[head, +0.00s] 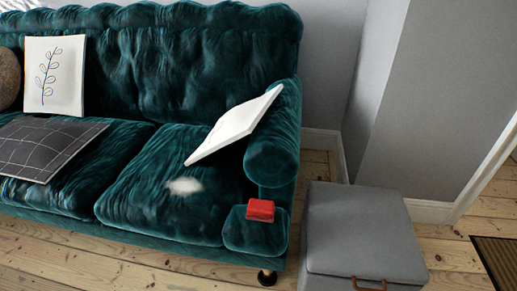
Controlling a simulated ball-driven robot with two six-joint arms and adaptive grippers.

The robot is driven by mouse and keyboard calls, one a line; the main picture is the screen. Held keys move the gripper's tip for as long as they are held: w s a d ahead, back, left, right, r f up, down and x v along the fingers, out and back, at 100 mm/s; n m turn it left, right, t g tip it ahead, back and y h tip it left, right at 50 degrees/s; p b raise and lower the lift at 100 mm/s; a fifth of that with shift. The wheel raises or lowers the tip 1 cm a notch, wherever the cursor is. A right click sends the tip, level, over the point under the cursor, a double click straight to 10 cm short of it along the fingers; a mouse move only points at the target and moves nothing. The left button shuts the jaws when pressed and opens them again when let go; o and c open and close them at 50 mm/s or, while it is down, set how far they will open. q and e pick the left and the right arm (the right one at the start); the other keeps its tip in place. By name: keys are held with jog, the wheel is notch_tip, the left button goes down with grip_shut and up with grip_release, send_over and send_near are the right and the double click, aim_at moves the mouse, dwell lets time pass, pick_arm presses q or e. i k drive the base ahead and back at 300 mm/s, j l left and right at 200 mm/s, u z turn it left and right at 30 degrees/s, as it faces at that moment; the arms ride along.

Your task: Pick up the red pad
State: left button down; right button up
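The red pad (261,210) is a small red block-like thing. It appears on the teal velvet front corner (255,233) of the sofa, below the right armrest. Its top face and front side show. Neither of my grippers shows in the head view, and nothing is seen touching the pad.
A teal sofa (190,75) fills the left and middle, with a white cushion (235,124) leaning on its armrest. A grey storage box (362,235) with a brown handle stands right of the pad. Bare floorboards (130,272) lie in front. A dark mat (497,258) lies at far right.

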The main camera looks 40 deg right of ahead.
aim_at(257, 209)
jog(key=l+z, duration=0.1)
jog(key=z, duration=1)
